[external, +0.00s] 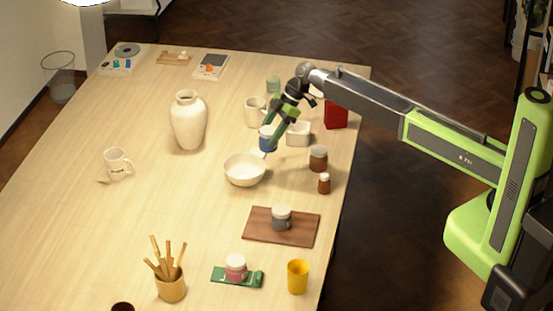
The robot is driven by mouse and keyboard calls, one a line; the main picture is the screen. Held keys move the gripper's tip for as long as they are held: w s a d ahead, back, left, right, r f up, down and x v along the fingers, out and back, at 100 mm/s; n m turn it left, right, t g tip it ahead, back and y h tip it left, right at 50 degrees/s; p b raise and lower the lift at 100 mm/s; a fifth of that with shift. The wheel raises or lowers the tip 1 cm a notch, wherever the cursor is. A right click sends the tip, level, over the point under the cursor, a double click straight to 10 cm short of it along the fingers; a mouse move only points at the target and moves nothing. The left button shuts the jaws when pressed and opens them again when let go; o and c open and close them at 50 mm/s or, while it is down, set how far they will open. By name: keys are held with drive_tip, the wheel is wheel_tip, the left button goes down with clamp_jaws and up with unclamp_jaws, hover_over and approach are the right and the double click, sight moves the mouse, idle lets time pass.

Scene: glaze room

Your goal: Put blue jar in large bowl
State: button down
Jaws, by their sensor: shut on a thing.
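The blue jar (266,141) has a pale lid and is between the fingers of my gripper (269,137). My gripper is shut on it, just behind the bowl's far right rim. The large bowl (245,177) is cream-white and stands open on the table. The fingers hide part of the jar. I cannot tell from this view how far the jar is above the table.
A white square pot (298,134), brown jars (318,158) and a white mug (255,112) stand close around my gripper. A tall white vase (188,121) is to the left. A wooden board (260,229) with a grey jar (281,219) lies in front. The table's left middle is mostly clear.

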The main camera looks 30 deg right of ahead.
drive_tip(key=b+x, duration=0.3)
drive_tip(key=x, duration=0.1)
drive_tip(key=a+b+x, duration=0.1)
drive_tip(key=b+x, duration=0.1)
drive_tip(key=x, duration=0.3)
drive_tip(key=r+b+x, duration=0.1)
drive_tip(key=b+x, duration=0.2)
drive_tip(key=x, duration=0.1)
drive_tip(key=shift+s+a+b, duration=0.15)
drive_tip(key=shift+a+b, duration=0.15)
drive_tip(key=shift+a, duration=0.2)
drive_tip(key=shift+r, duration=0.2)
drive_tip(key=c, duration=0.9)
unclamp_jaws()
drive_tip(key=shift+f, duration=0.25)
drive_tip(key=o, duration=0.4)
drive_tip(key=shift+r, duration=0.1)
drive_tip(key=shift+o, duration=0.2)
drive_tip(key=shift+r, duration=0.1)
